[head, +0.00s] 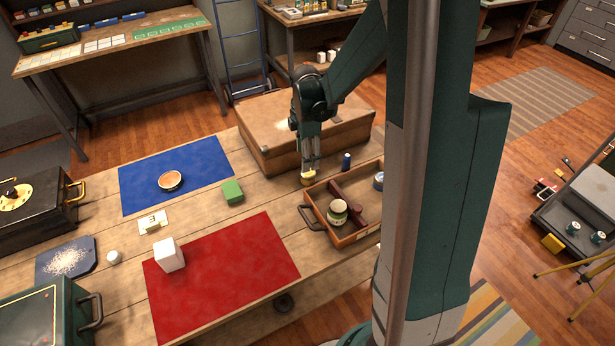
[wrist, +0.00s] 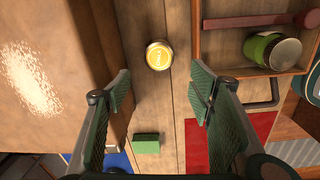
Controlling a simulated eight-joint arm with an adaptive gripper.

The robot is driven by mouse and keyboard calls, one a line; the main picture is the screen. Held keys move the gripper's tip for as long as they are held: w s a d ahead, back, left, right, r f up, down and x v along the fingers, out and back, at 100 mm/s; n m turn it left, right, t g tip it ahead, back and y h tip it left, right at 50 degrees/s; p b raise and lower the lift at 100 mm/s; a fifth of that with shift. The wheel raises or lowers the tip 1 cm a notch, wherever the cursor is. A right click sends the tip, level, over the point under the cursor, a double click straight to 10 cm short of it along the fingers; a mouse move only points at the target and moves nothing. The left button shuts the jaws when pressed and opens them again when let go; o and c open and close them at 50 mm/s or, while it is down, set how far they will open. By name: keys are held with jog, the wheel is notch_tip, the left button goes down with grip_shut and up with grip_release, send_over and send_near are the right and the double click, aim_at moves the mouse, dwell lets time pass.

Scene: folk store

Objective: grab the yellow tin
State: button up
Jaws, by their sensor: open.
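The yellow tin (wrist: 159,55) is small and round, with a yellow lid seen from above in the wrist view. It stands on the wooden table between the wooden chest and the tray. In the head view the yellow tin (head: 307,180) shows just under my gripper (head: 309,165), partly covered by it. In the wrist view my gripper (wrist: 158,90) is open and empty, its fingers wide apart. The tin lies ahead of the fingertips, roughly midway between them, and looks apart from both.
The wooden chest (head: 295,130) is close behind. The wooden tray (head: 360,236) with a green jar (head: 337,212) stands close on the right. A small blue object (head: 346,161) is beside the tin. A green block (head: 232,191) lies to the left. Bare table surrounds the tin.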

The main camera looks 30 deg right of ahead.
aim_at(307, 174)
jog(key=shift+w+d+f+n, duration=0.25)
jog(key=shift+d+f, duration=0.1)
jog(key=shift+f, duration=0.35)
jog(key=shift+w+d+f+n, duration=0.1)
jog(key=shift+d+f+n, duration=0.2)
jog(key=shift+f, duration=0.4)
jog(key=shift+f, duration=1.3)
jog(key=shift+f, duration=0.1)
jog(key=shift+s+a+f+b, duration=0.15)
jog(key=shift+f+b, duration=0.4)
jog(key=shift+f, duration=1.95)
jog(key=c, duration=1)
